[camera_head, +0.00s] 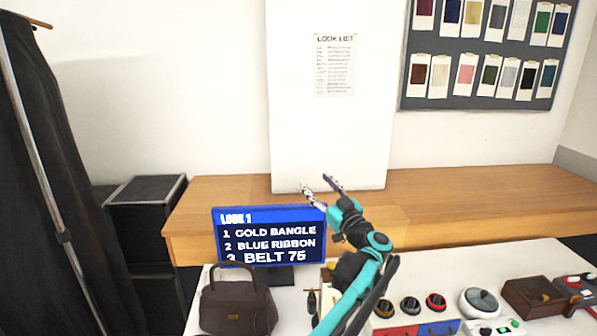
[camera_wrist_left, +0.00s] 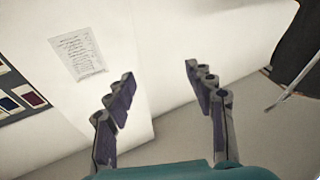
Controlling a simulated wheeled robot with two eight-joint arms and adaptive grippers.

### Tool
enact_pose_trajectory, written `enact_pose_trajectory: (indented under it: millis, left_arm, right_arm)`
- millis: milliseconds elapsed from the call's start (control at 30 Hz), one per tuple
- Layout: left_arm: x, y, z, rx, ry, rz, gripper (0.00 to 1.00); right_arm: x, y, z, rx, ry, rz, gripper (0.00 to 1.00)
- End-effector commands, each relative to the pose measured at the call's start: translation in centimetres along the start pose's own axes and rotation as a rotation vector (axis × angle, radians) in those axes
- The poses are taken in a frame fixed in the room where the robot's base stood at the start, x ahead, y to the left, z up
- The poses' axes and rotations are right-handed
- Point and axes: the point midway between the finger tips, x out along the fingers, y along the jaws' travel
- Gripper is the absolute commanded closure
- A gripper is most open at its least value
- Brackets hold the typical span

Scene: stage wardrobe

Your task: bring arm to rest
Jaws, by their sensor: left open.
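My left arm, teal and black, rises from the lower middle of the head view. Its gripper (camera_head: 322,189) is raised above the white table, in front of the wooden counter and the white panel. The left wrist view shows its two fingers (camera_wrist_left: 160,92) spread well apart with nothing between them. Beyond them are the white panel and wall. My right gripper does not show in either view.
A screen (camera_head: 270,234) reading "LOOK 1" stands left of my arm. A brown handbag (camera_head: 236,304) sits front left. Right of my arm are several round items (camera_head: 410,304), a white device (camera_head: 480,302) and a brown box (camera_head: 533,296). A wooden counter (camera_head: 470,205) runs behind.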

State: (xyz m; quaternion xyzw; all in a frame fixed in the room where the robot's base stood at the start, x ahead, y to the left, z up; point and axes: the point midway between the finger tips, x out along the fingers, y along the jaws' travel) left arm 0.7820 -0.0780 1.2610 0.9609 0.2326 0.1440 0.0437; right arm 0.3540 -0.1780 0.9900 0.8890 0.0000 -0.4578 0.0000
Motion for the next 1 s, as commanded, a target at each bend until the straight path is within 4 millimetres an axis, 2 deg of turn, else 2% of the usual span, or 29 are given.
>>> enact_pose_trajectory:
  millis: [33,100,200,300,367,467,567,667,900,1000]
  left_arm:
    - [1.2,-0.9,-2.6,-0.021,0.025,0.079,0.45]
    - [2.0,-1.6,-5.5,-0.044,0.043,0.202,0.45]
    - [1.7,-3.1,-8.3,-0.053,0.03,0.371,0.45]
    - [0.1,-5.3,-9.3,-0.038,-0.031,0.523,0.45]
    - [-1.5,-7.0,-9.2,-0.02,-0.09,0.601,0.45]
    - [-4.8,-10.8,-7.6,0.023,-0.22,0.701,0.45]
    - [-9.0,-15.7,-4.6,0.078,-0.386,0.756,0.45]
    - [-13.6,-21.3,-0.9,0.136,-0.57,0.761,0.45]
    - [-23.7,-34.9,7.5,0.247,-0.958,0.618,0.45]
    - [-27.2,-39.6,9.9,0.279,-1.078,0.534,0.45]
  right_arm:
    - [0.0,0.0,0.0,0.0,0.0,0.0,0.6]
    - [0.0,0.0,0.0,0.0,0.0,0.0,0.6]
    - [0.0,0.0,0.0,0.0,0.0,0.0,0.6]
    - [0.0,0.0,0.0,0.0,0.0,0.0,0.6]
    - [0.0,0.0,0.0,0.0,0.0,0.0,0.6]
    - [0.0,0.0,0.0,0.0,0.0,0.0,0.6]
    - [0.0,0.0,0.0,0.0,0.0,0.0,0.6]
    - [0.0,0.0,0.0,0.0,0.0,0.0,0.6]
    - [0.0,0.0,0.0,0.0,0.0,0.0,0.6]
    - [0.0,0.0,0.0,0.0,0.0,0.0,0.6]
